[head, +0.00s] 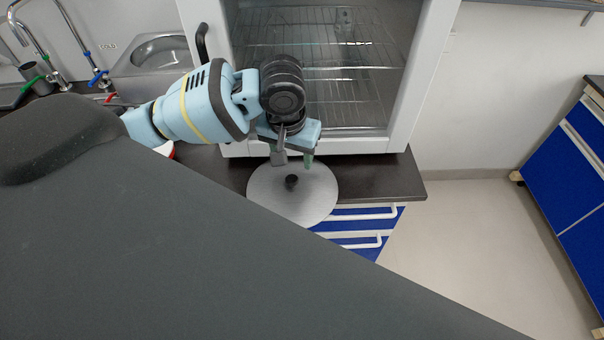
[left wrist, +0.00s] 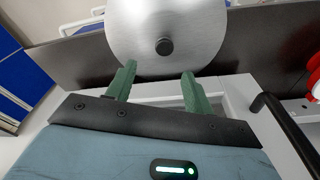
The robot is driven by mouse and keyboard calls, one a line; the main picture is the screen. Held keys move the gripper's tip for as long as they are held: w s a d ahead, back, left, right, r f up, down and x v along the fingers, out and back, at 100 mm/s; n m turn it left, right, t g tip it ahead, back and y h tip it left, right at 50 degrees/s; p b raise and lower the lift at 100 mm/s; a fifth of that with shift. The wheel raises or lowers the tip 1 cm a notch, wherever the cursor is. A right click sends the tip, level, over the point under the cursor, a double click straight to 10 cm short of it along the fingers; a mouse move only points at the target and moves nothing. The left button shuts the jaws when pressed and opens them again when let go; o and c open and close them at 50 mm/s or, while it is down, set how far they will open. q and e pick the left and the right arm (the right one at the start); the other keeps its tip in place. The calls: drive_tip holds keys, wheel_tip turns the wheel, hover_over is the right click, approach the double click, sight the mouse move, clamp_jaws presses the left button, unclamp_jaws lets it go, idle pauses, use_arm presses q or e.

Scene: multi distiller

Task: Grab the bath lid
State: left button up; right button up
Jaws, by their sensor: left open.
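The bath lid (head: 275,199) is a round, flat silver disc with a black knob (head: 291,182) at its middle. In the head view it lies at the front edge of the dark counter, partly hidden by my own dark body in front. My left gripper (head: 294,163) is above the lid's far side, close to the knob but apart from it. In the left wrist view the green fingers (left wrist: 158,78) are spread and empty, and the lid (left wrist: 185,25) with its knob (left wrist: 164,46) is beyond their tips. My right gripper is not in view.
A white cabinet with a glass door and wire racks (head: 325,60) stands right behind the gripper. The dark counter (head: 385,178) has bare room right of the lid. A sink (head: 160,52) and taps are at left. Blue drawers (head: 350,228) with white handles are below the counter.

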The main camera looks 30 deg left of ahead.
sight(292, 179)
use_arm(q)
drive_tip(key=shift+w, duration=0.1)
drive_tip(key=shift+s+f, duration=0.25)
drive_tip(key=shift+s, duration=0.05)
drive_tip(key=shift+f, duration=0.8)
drive_tip(key=shift+w+a+f, duration=0.1)
drive_tip(key=shift+w+f, duration=0.1)
drive_tip(key=shift+f, duration=0.3)
drive_tip(key=shift+w+a+f, duration=0.1)
drive_tip(key=shift+f, duration=1.1)
drive_tip(key=shift+a+f, duration=0.1)
drive_tip(key=shift+f, duration=1.05)
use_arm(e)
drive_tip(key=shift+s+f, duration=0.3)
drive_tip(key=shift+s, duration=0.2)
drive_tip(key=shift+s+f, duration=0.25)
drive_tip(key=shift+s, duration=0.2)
